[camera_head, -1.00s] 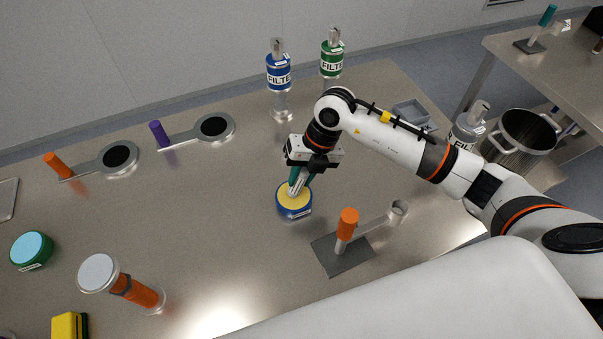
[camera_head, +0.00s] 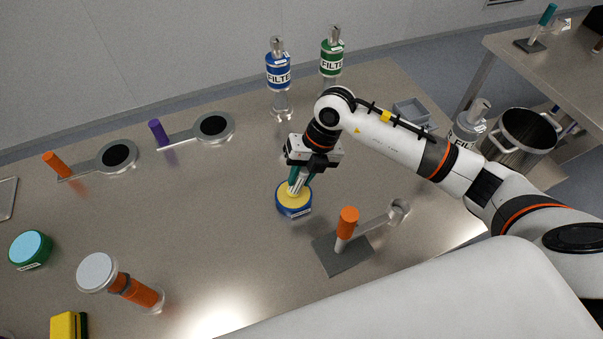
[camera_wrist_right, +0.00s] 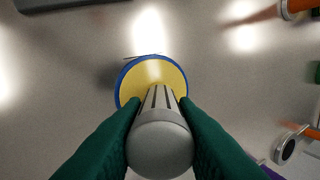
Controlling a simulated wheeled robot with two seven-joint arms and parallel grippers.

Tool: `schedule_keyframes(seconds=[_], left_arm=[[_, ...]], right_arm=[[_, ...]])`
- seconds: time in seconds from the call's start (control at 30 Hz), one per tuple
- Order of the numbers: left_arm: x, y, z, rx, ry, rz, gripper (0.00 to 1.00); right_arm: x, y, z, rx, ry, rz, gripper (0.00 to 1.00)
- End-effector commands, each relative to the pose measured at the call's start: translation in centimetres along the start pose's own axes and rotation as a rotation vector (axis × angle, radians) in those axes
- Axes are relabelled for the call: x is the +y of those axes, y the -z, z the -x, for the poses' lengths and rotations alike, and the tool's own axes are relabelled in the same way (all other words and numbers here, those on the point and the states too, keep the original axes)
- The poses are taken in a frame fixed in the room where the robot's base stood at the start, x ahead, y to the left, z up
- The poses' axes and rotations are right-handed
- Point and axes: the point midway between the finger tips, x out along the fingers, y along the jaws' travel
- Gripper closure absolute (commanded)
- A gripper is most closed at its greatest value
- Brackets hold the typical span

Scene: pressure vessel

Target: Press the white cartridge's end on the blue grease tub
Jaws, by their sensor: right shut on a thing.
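The blue grease tub (camera_head: 295,208) with a yellow top sits on the metal table, below my right gripper. In the right wrist view its yellow face with a blue rim (camera_wrist_right: 130,85) lies past the cartridge. My right gripper (camera_head: 301,178) is shut on the white cartridge (camera_head: 297,186), which points down at the tub. In the right wrist view the cartridge (camera_wrist_right: 160,140) sits between the green fingers, its far end over the yellow face. It looks to be touching or very close to the yellow; I cannot tell which. My left gripper is not in view.
An orange-handled tool on a dark plate (camera_head: 345,258) stands right of the tub. Blue (camera_head: 278,72) and green (camera_head: 331,58) filter housings stand behind. A green tub with a light blue top (camera_head: 30,248) is far left. Bare table surrounds the blue tub.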

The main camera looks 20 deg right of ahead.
Motion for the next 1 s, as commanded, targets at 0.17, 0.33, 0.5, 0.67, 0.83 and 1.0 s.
schedule_keyframes(seconds=[0.17,0.33,0.5,0.67,0.83,1.0], left_arm=[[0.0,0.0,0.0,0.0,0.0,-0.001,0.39],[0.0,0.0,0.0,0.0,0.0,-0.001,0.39],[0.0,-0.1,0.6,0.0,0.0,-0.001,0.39],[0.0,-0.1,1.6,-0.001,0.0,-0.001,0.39],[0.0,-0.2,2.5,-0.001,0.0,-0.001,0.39],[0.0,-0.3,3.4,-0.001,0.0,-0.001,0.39]], right_arm=[[0.1,-0.1,-0.2,-0.003,-0.002,-0.001,0.97],[0.1,-0.1,-0.2,-0.004,-0.003,-0.001,0.97],[-0.1,-0.1,0.5,-0.004,-0.002,-0.001,0.97],[-0.6,-0.2,1.9,-0.002,-0.002,-0.001,0.97],[-1.1,-0.2,3.1,-0.001,-0.002,-0.001,0.97],[-1.6,-0.3,4.4,-0.001,-0.002,-0.001,0.97]])
